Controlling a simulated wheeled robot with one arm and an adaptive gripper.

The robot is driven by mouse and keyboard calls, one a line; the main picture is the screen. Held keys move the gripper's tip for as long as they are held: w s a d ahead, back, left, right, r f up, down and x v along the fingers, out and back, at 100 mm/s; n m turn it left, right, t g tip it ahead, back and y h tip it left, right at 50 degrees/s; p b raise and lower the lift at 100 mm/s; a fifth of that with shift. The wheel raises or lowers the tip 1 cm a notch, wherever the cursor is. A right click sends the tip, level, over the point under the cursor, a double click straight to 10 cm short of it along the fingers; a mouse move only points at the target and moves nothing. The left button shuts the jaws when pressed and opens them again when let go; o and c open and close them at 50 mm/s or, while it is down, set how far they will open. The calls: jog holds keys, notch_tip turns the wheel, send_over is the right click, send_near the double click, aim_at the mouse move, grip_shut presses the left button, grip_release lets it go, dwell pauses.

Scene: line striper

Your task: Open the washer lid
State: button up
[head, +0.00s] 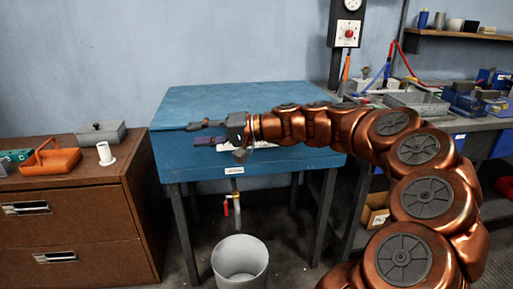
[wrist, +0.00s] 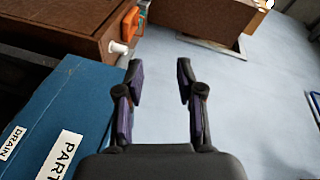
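The blue parts washer (head: 265,166) stands on dark legs against the wall in the head view. Its flat blue lid (head: 225,97) lies shut across the top. My gripper (head: 197,133) is at the front of the washer, near the lid's front edge at the left, pointing left. Whether it touches the lid I cannot tell. In the wrist view, the two fingers of my gripper (wrist: 158,75) are apart with nothing between them. The washer's blue front (wrist: 75,105), with white labels, shows left of the fingers there. My arm hides the lid's right front.
A brown drawer cabinet (head: 75,222) stands left of the washer, with an orange tray (head: 50,161) and a white cylinder (head: 105,153) on top. A grey bucket (head: 240,259) sits below the drain tap (head: 232,204). A cluttered workbench (head: 470,125) is at the right.

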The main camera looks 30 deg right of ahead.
jog(key=w+d+f+m+t+h+b, duration=0.1)
jog(key=d+f+m+t+h+b, duration=0.15)
jog(key=d, duration=0.65)
jog(key=w+d+f+m+t+h+b, duration=0.1)
jog(key=w+d+f+m+t, duration=0.2)
jog(key=d, duration=0.5)
jog(key=d+f+m+t+h+b, duration=0.2)
jog(key=d+f+t, duration=0.15)
jog(key=d, duration=0.55)
jog(key=shift+g, duration=0.5)
jog(key=shift+b+x, duration=0.4)
jog(key=shift+x, duration=3.4)
jog(key=shift+a+r, duration=0.1)
jog(key=shift+a, duration=0.05)
grip_shut()
